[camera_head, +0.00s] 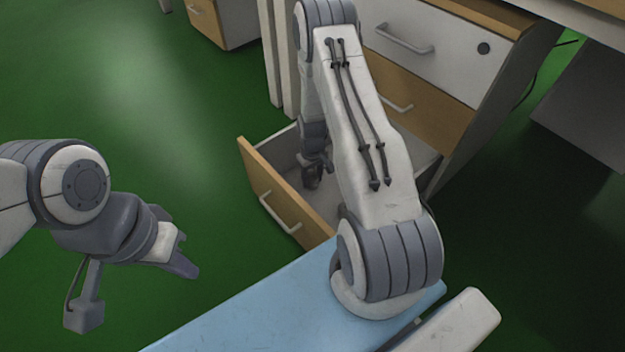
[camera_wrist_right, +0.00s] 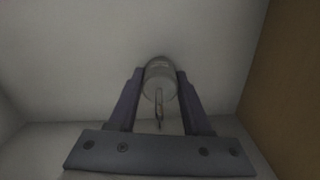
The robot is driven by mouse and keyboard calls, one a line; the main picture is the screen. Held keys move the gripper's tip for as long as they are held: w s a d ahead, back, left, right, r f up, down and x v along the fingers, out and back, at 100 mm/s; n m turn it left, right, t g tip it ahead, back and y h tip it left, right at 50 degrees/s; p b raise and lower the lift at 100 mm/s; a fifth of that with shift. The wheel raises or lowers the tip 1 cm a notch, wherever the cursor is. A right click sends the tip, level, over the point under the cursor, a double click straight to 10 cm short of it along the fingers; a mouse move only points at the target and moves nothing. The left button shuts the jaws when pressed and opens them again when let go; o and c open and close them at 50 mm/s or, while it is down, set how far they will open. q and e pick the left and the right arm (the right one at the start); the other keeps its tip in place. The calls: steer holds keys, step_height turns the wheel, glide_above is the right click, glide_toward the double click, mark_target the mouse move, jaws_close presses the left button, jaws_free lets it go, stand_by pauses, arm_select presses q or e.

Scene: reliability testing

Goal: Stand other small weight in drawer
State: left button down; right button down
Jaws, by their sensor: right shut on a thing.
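The small weight (camera_wrist_right: 160,75) is a grey metal cylinder with a hook, seen in the right wrist view. My right gripper (camera_wrist_right: 160,88) is shut on it, with one finger on each side. In the head view my right gripper (camera_head: 313,178) is down inside the open bottom drawer (camera_head: 262,187), near its left side, partly hidden by my right arm. Whether the weight touches the drawer floor, I cannot tell. My left gripper (camera_head: 183,264) is over the green floor, left of the drawer, away from it; its finger gap does not show clearly.
The drawer has a wooden front with a white handle (camera_head: 280,212). The cabinet's upper drawers (camera_head: 440,60) are shut above it. A light blue surface (camera_head: 260,310) lies in the foreground. In the right wrist view, the pale drawer floor around the weight looks clear.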

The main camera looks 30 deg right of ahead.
steer(key=shift+c, duration=1.7)
jaws_free()
steer(key=shift+f, duration=0.1)
